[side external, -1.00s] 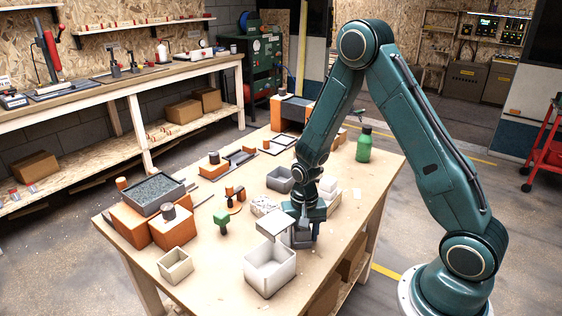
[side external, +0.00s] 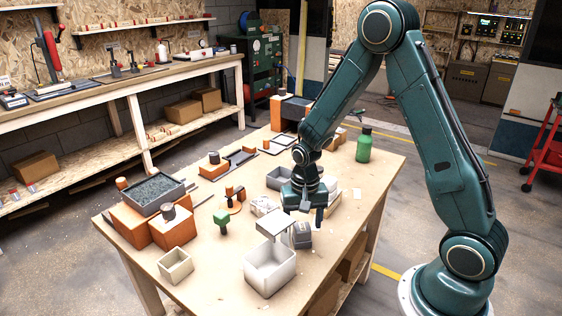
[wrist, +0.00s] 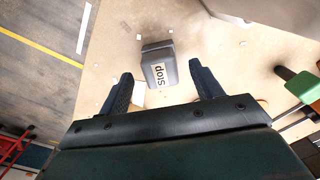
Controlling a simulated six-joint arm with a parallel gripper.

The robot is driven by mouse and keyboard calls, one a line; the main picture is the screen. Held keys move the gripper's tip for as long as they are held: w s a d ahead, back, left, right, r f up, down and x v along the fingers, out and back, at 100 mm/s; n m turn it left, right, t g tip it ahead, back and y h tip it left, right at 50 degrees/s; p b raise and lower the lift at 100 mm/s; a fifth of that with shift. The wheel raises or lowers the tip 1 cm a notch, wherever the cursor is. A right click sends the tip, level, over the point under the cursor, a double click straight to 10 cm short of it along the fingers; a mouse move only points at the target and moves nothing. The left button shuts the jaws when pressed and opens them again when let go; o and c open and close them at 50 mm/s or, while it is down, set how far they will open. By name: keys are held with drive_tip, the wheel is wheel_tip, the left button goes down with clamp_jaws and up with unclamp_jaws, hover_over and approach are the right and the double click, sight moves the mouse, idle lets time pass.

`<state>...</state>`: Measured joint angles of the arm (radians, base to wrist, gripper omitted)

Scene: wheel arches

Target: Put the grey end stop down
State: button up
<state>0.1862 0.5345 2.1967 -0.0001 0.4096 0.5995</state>
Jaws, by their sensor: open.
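The grey end stop (wrist: 158,62), a small block with a white "Stop" label, lies on the wooden table (wrist: 215,65) in the wrist view. In the side view the end stop (side external: 301,235) sits just right of the white bin. My gripper (wrist: 165,88) is open and empty, with its fingers apart on the near side of the block. In the side view my gripper (side external: 312,213) is above and behind the end stop, clear of it.
A white open bin (side external: 270,268) with a pale plate above its back edge stands beside the end stop. A grey bin (side external: 279,179) is behind my gripper. A green bottle (side external: 364,145) stands further back. A green-topped piece (side external: 221,220) is to the left.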

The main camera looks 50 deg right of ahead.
drive_tip(key=shift+r, duration=3.8)
wheel_tip(320, 180, up, 12)
drive_tip(key=r+n+t, duration=0.1)
drive_tip(key=n+t, duration=0.2)
drive_tip(key=n, duration=0.1)
hover_over(303, 228)
drive_tip(key=s+a, duration=0.4)
drive_tip(key=s, duration=0.3)
drive_tip(key=s+a+r+n+t, duration=0.2)
drive_tip(key=s+r+n, duration=0.3)
drive_tip(key=s, duration=0.5)
drive_tip(key=shift+s+a+r+t, duration=0.15)
drive_tip(key=shift+s+a+t, duration=0.15)
drive_tip(key=shift+s, duration=0.05)
